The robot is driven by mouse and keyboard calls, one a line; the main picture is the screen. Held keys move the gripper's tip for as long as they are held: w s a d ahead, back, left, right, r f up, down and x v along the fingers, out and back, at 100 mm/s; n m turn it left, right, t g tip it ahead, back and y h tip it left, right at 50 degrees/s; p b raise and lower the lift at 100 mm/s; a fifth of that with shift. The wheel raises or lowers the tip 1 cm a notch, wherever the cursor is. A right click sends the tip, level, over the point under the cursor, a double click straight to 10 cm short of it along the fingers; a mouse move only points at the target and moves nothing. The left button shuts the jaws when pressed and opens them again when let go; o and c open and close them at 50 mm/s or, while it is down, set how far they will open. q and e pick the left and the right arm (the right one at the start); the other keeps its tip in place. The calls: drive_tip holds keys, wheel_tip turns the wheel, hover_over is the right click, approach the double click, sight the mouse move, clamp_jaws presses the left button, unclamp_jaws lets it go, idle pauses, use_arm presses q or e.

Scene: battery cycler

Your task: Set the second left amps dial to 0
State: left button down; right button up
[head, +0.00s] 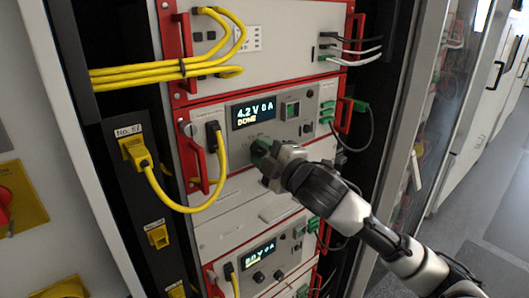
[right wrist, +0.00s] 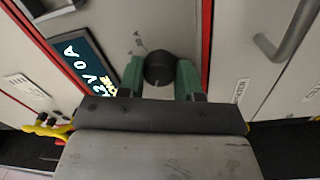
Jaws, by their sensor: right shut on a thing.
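The upper cycler unit has a lit display (head: 252,112) that reads 4.2 V, 0 A and DONE. My right gripper (head: 263,149) is at the panel just below that display, and hides the dials there in the head view. In the right wrist view, its green fingers (right wrist: 160,74) are shut on a round black dial (right wrist: 158,67), one on each side. Small markings, including an A, are printed on the panel by the dial. The dial's exact setting is too small to read. My left gripper is not in view.
A lower unit has its own display (head: 259,254) and black dials (head: 259,277). Yellow cables (head: 222,165) hang at the left of the upper unit. Red handles (head: 345,115) stick out at the panel's sides. A rack door frame (head: 397,150) stands right of my right arm.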

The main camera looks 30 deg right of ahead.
drive_tip(key=o, duration=0.9)
drive_tip(key=shift+s+f+b, duration=0.2)
drive_tip(key=shift+s+b, duration=0.15)
drive_tip(key=shift+s, duration=0.15)
drive_tip(key=shift+s+d+p, duration=0.2)
drive_tip(key=shift+s+p, duration=1.65)
drive_tip(key=shift+s, duration=0.6)
drive_tip(key=shift+s+d+p, duration=0.15)
drive_tip(key=shift+s+p, duration=1.65)
drive_tip(key=shift+s, duration=0.65)
drive_tip(key=shift+f, duration=0.1)
